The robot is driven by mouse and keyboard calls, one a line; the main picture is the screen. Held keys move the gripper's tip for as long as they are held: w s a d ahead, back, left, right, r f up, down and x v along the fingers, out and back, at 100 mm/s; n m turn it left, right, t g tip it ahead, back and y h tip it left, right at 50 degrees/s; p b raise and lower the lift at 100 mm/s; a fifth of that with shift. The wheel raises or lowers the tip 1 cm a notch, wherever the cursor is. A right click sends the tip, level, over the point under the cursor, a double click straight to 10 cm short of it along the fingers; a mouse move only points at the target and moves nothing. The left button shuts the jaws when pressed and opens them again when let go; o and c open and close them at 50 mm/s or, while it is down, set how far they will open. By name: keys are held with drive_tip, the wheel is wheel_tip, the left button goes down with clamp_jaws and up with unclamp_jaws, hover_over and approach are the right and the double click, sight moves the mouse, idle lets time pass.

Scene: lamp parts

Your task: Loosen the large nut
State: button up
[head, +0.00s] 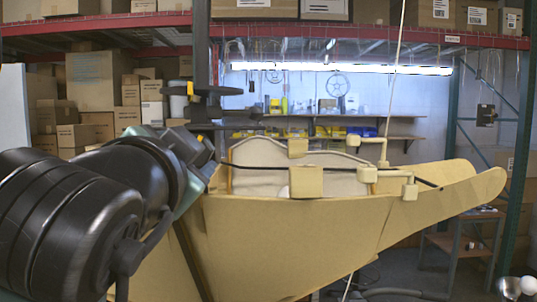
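My dark arm fills the left side of the head view, and its far end reaches the left end of a big tan curved shell (290,235). My gripper (205,152) is small and dark there; I cannot make out whether its fingers are open or shut, or whether they hold anything. Dark flat parts with small yellow pieces (215,91) sit just above it, around a dark upright post. I cannot pick out the large nut with certainty.
A red-beamed rack with several cardboard boxes (97,80) stands behind. A lit wall shelf (330,138) holds small bins. A thin pale cord (398,55) hangs at centre right. A small table (465,240) stands at the right. White round objects (510,288) are at the lower right.

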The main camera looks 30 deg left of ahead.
drive_tip(key=o, duration=1.4)
drive_tip(key=shift+c, duration=0.2)
